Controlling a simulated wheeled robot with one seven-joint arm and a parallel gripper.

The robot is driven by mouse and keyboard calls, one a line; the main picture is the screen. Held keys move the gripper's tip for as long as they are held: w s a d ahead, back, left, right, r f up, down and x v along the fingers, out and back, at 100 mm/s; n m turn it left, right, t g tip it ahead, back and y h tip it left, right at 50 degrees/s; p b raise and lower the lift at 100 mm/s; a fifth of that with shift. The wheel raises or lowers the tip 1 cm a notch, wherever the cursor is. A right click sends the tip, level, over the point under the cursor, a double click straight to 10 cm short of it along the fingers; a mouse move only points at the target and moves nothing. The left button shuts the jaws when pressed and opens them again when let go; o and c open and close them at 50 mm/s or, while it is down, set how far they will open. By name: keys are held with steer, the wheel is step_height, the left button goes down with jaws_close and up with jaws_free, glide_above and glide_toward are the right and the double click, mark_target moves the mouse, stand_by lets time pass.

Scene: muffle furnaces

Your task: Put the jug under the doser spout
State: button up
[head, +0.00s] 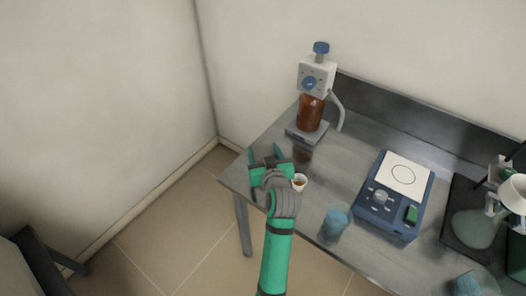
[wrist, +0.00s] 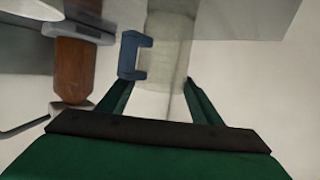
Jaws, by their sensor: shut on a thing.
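The doser (head: 317,75) stands at the back left of the table, with a brown bottle (head: 311,112) below its pale head. Its grey spout (head: 338,108) curves down on the right side. The bottle also shows at the left of the wrist view (wrist: 76,75). My gripper (head: 265,158) is over the table's left end, in front of and left of the doser. In the wrist view its green fingers (wrist: 158,98) are shut on a translucent jug (wrist: 168,45) with a blue handle (wrist: 130,55). In the head view the jug cannot be made out clearly. The jug is apart from the spout.
A small white cup (head: 300,184) with brown contents is close to my gripper's right. A blue hotplate-like device (head: 385,218), a blue beaker (head: 337,221) and a dark stand with glassware (head: 474,228) are farther right. Walls bound the table's back and left.

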steer(key=shift+f, duration=0.15)
steer(key=o, duration=1.1)
steer(key=shift+c, duration=0.2)
steer(key=v, duration=1.2)
steer(key=shift+r, duration=0.25)
